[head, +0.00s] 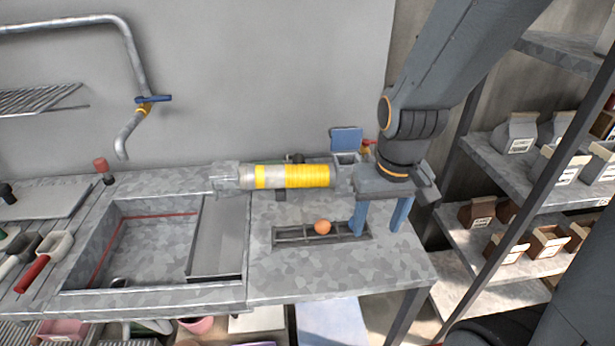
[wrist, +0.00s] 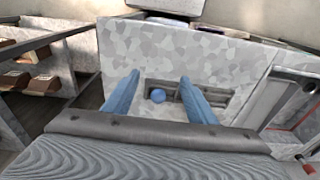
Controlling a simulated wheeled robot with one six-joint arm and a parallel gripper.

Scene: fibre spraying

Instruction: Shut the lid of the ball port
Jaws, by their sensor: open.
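The ball port (head: 347,158) is at the right end of the device with the yellow tube, at the back of the bench. Its blue lid (head: 346,139) stands raised against the wall side, so the port is open. My gripper (head: 377,230) is open and points down, in front of and to the right of the port. Nothing is between its blue fingers at the tips. In the wrist view my gripper (wrist: 157,78) shows over the bench, with a blue ball (wrist: 158,95) in a slotted rack seen between the fingers. The lid is not clear in the wrist view.
An orange ball (head: 322,227) sits in the rack (head: 290,237) on the bench. The yellow-wrapped tube (head: 305,176) lies left of the port, and a red valve handle (head: 369,142) is beside the lid. A sink (head: 150,243) is left; shelves (head: 520,160) are right.

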